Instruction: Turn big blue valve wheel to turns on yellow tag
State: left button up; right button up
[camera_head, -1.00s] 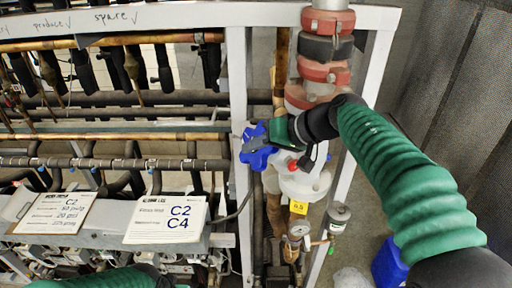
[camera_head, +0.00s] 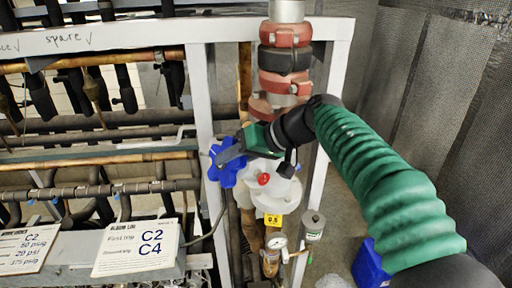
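The big blue valve wheel (camera_head: 224,164) stands on the left side of a white valve body (camera_head: 274,190), on the vertical pipe inside the white frame. The yellow tag (camera_head: 273,220) hangs just below the valve body; its small print looks like 0.5. My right gripper (camera_head: 232,154) comes in from the right on the green-sleeved arm, its dark fingers at the wheel's right side, overlapping the rim. The fingers are too small and overlapped to tell whether they are open or shut on it. My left gripper is out of view.
A pressure gauge (camera_head: 277,242) and a small cylinder (camera_head: 314,225) sit below the valve. Red and black couplings (camera_head: 286,58) stack above it. Paper signs (camera_head: 139,248) stand at left. A blue container (camera_head: 371,263) is on the floor at right.

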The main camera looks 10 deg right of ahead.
jog(key=b+v, duration=0.1)
jog(key=v, duration=1.3)
jog(key=shift+d+b, duration=0.2)
jog(key=shift+b, duration=0.2)
jog(key=shift+w+a+f, duration=0.1)
